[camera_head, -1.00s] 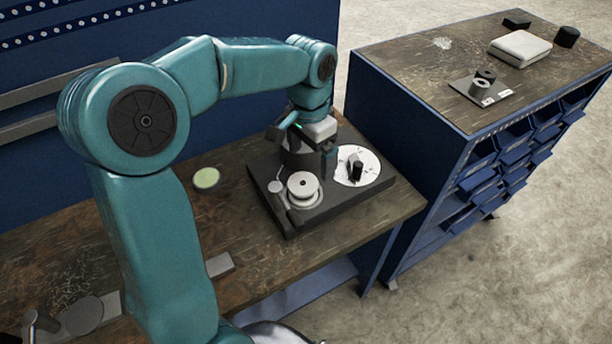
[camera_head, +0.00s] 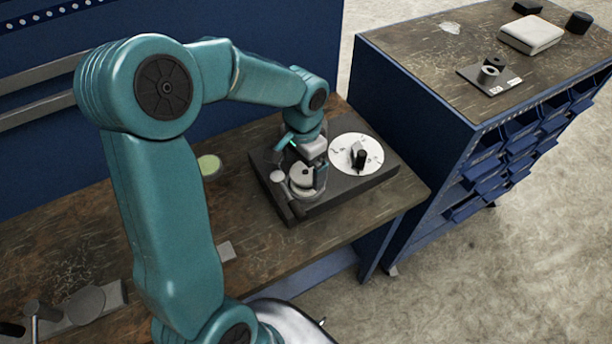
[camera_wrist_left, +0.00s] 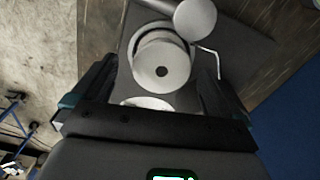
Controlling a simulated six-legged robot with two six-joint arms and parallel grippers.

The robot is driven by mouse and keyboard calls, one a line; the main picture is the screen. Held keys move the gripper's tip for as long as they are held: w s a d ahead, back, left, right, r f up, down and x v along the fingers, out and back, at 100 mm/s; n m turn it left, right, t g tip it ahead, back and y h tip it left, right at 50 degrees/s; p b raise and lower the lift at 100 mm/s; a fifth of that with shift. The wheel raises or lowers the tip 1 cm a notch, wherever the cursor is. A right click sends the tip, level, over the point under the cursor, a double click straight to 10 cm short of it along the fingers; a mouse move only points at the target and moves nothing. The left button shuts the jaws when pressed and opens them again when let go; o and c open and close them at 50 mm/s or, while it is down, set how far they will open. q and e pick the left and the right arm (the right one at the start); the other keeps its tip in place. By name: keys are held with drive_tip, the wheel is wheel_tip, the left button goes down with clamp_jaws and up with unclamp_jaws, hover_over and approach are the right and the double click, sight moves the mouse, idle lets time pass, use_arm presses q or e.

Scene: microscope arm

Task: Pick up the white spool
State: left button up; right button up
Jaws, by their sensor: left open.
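The white spool (camera_head: 301,182) sits on the dark base plate (camera_head: 352,190) on the brown bench, partly hidden behind my gripper. In the left wrist view the spool (camera_wrist_left: 160,66) is a round white disc with a dark centre hole, set in a pale ring. My left gripper (camera_head: 306,174) points down over the spool. In the left wrist view its open fingers (camera_wrist_left: 158,82) lie to either side of the spool, and I see no contact. My right gripper is out of view.
A white round dial (camera_head: 345,149) with a black post (camera_head: 361,158) is right of the gripper on the same plate. A small pale disc (camera_head: 277,176) lies close left of the spool. A pale green disc (camera_head: 209,165) lies further left. A blue cabinet (camera_head: 430,140) stands at right.

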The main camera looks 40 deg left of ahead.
sight(304, 173)
use_arm(q)
drive_tip(key=f, duration=0.4)
drive_tip(key=shift+w+a+f, duration=0.2)
drive_tip(key=shift+w, duration=0.05)
drive_tip(key=shift+d+r, duration=0.1)
drive_tip(key=c, duration=0.9)
drive_tip(key=shift+c, duration=0.2)
